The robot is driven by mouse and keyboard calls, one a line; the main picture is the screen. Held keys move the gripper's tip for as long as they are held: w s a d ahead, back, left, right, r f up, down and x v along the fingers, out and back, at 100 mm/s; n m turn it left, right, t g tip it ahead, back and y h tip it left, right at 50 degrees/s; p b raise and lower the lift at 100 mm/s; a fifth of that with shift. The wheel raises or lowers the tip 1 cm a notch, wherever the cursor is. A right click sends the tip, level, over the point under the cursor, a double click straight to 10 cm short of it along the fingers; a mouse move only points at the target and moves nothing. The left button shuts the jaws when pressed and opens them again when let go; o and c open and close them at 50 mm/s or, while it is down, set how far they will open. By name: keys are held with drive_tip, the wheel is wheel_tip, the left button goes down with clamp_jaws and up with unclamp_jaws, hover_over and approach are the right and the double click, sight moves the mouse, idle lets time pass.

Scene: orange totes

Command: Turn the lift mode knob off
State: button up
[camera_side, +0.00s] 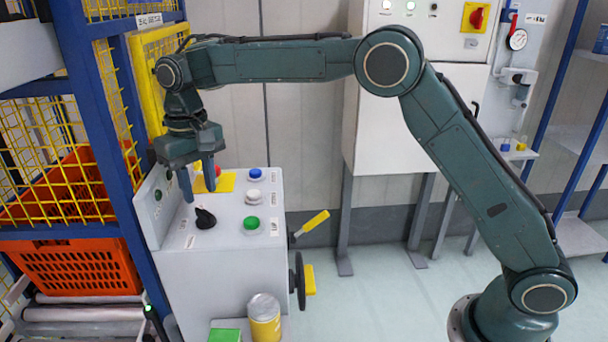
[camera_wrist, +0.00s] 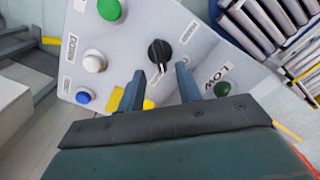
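The black knob (camera_side: 205,218) sits on the sloped top of the grey control box (camera_side: 225,240), near its left front. In the wrist view the knob (camera_wrist: 159,52) has a white pointer line and lies just beyond the fingertips, roughly between them. My gripper (camera_side: 197,187) is open and empty above the panel, behind the knob in the side view. In the wrist view its two fingers (camera_wrist: 160,85) are spread apart and do not touch the knob. A label beside the knob is too blurred to read.
The panel also has a green button (camera_side: 251,223), a white button (camera_side: 253,197), a blue button (camera_side: 255,174) and a red button on a yellow plate (camera_side: 226,183). A blue rack with orange totes (camera_side: 75,267) stands close on the left. A yellow-handled lever (camera_side: 313,222) sticks out right.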

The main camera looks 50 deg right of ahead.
sight(204, 210)
drive_tip(key=shift+f, duration=2.65)
clamp_jaws()
